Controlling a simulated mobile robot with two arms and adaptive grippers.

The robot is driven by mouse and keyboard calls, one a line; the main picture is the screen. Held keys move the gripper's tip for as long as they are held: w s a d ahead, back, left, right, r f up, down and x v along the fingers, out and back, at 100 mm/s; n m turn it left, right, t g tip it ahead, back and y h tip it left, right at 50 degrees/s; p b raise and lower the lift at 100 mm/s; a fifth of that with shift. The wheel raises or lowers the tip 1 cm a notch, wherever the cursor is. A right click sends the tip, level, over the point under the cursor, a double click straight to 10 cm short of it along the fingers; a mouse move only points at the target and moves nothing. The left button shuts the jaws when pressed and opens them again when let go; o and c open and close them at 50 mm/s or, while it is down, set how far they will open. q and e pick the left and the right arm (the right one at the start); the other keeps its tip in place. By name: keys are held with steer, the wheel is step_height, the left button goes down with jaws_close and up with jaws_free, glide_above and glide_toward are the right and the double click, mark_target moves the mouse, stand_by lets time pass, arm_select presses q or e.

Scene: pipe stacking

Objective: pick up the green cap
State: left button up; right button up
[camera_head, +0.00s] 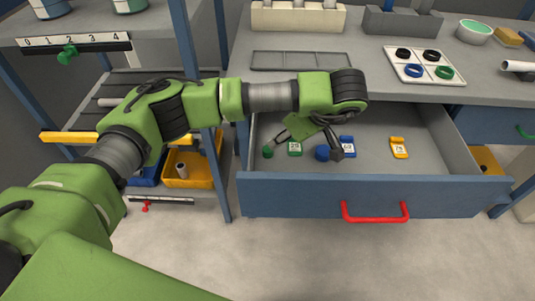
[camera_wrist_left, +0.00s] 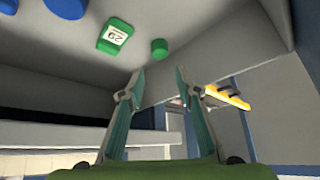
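The green cap (camera_head: 267,152) is a small cylinder on the floor of the open drawer (camera_head: 343,197), near its left side. It also shows in the left wrist view (camera_wrist_left: 159,48), just beyond the fingertips and apart from them. My left gripper (camera_wrist_left: 160,72) is open and empty, with its two fingers spread. In the head view it hangs over the drawer, to the right of the green cap. My right gripper is not in view.
A green tag (camera_head: 294,148), a blue cap (camera_head: 322,153), a blue tag (camera_head: 347,146) and a yellow tag (camera_head: 399,147) lie to the right in the drawer. A white tray (camera_head: 421,66) with rings sits on the bench (camera_head: 370,88) above. The drawer's right part is mostly clear.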

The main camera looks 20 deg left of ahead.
mark_target(268, 149)
arm_select(q)
steer(key=x, duration=0.4)
steer(key=shift+b, duration=0.4)
steer(key=shift+b+x, duration=0.35)
steer(key=shift+x, duration=2.35)
steer(key=shift+s+d+f, duration=0.1)
steer(key=shift+s+d, duration=0.05)
steer(key=c, duration=0.5)
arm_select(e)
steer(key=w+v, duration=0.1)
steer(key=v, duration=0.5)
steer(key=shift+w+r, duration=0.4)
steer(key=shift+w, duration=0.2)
